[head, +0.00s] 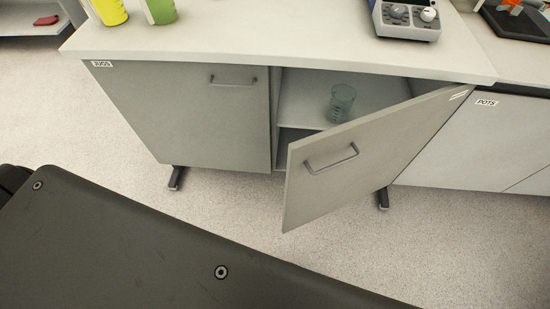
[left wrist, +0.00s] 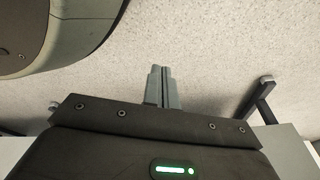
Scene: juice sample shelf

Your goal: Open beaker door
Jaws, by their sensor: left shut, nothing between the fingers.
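In the head view, the right-hand cabinet door (head: 370,155) stands partly open, swung out toward me, with its hinge side at the right. Its grey bar handle (head: 331,159) is free, with nothing on it. Behind the door, a clear greenish beaker (head: 341,103) stands on the cabinet's inner shelf (head: 303,98). My left gripper (left wrist: 163,72) shows in the left wrist view, with its fingers together and empty above the speckled floor. It is apart from the door handle. My right gripper is in neither view.
A closed door labelled JUGS (head: 180,115) is at the left, and a POTS front (head: 480,145) at the right. The countertop (head: 270,35) holds yellow and green cups (head: 160,10) and a grey device (head: 406,18). My own dark body fills the lower left. Floor (head: 440,250) is clear before the cabinet.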

